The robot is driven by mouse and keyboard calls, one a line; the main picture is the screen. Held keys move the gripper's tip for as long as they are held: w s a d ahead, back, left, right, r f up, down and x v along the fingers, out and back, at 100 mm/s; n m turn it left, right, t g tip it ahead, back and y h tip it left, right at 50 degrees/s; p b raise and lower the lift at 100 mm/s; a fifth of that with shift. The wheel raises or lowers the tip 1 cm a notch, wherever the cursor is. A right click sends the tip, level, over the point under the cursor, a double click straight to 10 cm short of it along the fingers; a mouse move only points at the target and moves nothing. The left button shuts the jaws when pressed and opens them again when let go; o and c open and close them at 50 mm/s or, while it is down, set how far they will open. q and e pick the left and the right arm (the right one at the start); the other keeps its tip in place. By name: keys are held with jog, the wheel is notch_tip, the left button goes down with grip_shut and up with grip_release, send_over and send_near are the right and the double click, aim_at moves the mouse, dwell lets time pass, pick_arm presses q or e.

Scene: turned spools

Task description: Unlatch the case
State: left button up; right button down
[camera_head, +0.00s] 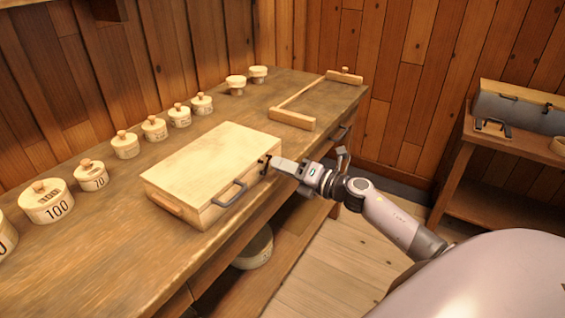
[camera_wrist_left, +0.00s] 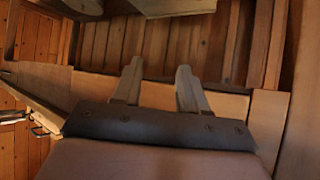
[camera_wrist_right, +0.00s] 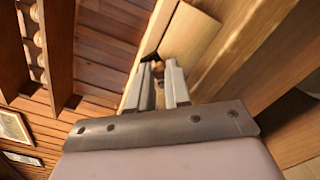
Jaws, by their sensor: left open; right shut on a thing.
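The case (camera_head: 215,160) is a shut, pale wooden box lying on the workbench, with a dark grey handle (camera_head: 231,196) on its front face. A small dark latch (camera_head: 264,160) shows near the right end of that face. My right gripper (camera_head: 271,163) is at this latch, its fingers closed on it and partly hiding it. In the right wrist view the fingertips (camera_wrist_right: 160,78) are close together, with a small brownish piece between them. My left gripper (camera_wrist_left: 158,82) shows only in the left wrist view, open with nothing between its fingers.
Several pale lidded pots, one marked 100 (camera_head: 48,202), line the back of the workbench (camera_head: 110,255). A wooden frame (camera_head: 293,117) lies beyond the case. A grey case (camera_head: 520,112) rests on a side table at right. A round container (camera_head: 254,250) sits on the lower shelf.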

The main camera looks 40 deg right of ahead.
jog(key=shift+w+d+f+m+p, duration=0.1)
jog(key=shift+f+m+p, duration=0.2)
jog(key=shift+m, duration=0.7)
jog(key=shift+d+f+m+p, duration=0.15)
jog(key=shift+f+m, duration=0.15)
jog(key=shift+m, duration=0.7)
jog(key=c, duration=1.1)
grip_release()
jog(key=shift+o, duration=0.2)
jog(key=v, duration=0.7)
jog(key=shift+b, duration=0.35)
